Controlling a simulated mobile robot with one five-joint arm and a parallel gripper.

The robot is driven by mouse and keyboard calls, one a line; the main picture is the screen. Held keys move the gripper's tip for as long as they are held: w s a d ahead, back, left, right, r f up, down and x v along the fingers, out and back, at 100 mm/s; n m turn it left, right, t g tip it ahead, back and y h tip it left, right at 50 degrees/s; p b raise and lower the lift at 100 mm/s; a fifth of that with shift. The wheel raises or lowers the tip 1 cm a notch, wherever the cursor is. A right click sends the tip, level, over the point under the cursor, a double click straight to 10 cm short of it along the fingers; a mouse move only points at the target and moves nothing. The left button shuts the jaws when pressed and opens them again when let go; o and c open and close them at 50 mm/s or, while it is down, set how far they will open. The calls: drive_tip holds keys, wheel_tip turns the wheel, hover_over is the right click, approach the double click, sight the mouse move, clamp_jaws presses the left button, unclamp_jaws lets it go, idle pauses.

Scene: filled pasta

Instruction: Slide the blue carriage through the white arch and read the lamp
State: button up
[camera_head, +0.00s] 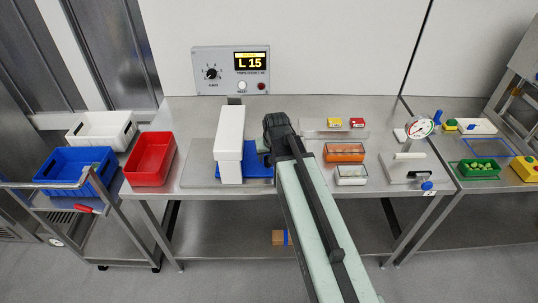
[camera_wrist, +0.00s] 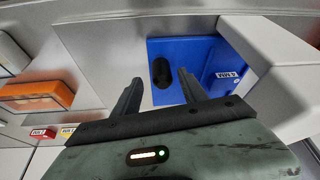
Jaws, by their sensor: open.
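The blue carriage (camera_head: 262,172) sits at the right side of the white arch (camera_head: 230,148), partly hidden by the arch and my arm. In the wrist view the carriage (camera_wrist: 197,52) has a black knob (camera_wrist: 162,72) and a white label, and its right part reaches to the arch (camera_wrist: 280,70). My gripper (camera_wrist: 158,85) is open and empty. Its two fingers point toward the carriage, with the knob between them in the picture; I cannot tell the height gap. In the head view my gripper (camera_head: 276,122) is right of the arch. A grey console (camera_head: 213,86) displays "L 15".
A red bin (camera_head: 150,158) stands left of the arch. An orange tray (camera_head: 344,152) and a clear tray (camera_head: 351,175) are right of my arm. A white stand (camera_head: 405,165) is farther right. Blue (camera_head: 75,165) and white bins (camera_head: 101,128) are on a cart at left.

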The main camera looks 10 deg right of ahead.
drive_tip(key=p+v, duration=0.2)
drive_tip(key=v, duration=0.2)
drive_tip(key=shift+r, duration=0.1)
drive_tip(key=s+a+f+g, duration=0.1)
drive_tip(key=s+f+g, duration=0.1)
drive_tip(key=s, duration=0.4)
drive_tip(key=s+a+f+g+b, duration=0.1)
drive_tip(key=s+g, duration=0.1)
drive_tip(key=s, duration=0.4)
drive_tip(key=shift+s+a+f, duration=0.25)
drive_tip(key=shift+s+f, duration=0.1)
drive_tip(key=shift+s, duration=0.25)
drive_tip(key=c, duration=0.3)
drive_tip(key=shift+w, duration=0.15)
